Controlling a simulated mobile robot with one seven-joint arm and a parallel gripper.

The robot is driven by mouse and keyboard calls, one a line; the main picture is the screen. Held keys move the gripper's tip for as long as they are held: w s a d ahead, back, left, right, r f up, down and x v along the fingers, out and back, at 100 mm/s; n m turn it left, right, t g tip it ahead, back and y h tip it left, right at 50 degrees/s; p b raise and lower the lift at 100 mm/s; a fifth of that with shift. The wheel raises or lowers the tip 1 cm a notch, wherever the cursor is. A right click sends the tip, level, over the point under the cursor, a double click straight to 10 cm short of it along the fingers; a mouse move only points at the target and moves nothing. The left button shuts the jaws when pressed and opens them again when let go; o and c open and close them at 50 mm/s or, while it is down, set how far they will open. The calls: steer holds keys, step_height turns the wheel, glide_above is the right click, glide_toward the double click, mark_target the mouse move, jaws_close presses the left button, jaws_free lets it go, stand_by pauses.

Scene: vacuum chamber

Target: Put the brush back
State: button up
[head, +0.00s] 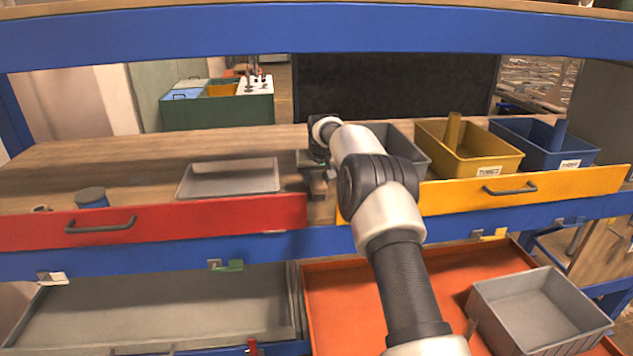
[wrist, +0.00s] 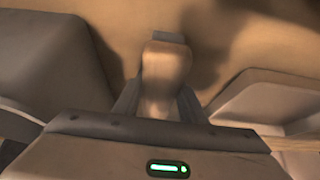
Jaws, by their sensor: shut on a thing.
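My gripper (wrist: 157,100) is shut on the brush (wrist: 166,72), a tan wooden piece with a grey end, seen between the two fingers in the wrist view. In the head view my gripper (head: 318,180) is over the wooden worktop (head: 120,152), between the grey tray (head: 230,180) and the grey bin (head: 412,148). My arm hides part of that bin, and the brush cannot be made out there. The wrist view shows wood-coloured surface beyond the brush; I cannot tell whether the brush touches it.
A yellow bin (head: 480,165) and a blue bin (head: 535,152) stand right of the grey bin. A red drawer front (head: 180,222) and a yellow drawer front (head: 570,187) line the near edge. Below, another grey bin (head: 540,310) sits on an orange tray (head: 330,310). The worktop's back left is clear.

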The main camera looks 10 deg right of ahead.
steer(key=shift+f, duration=0.2)
steer(key=o, duration=1)
steer(key=shift+o, duration=0.2)
steer(key=shift+r, duration=0.1)
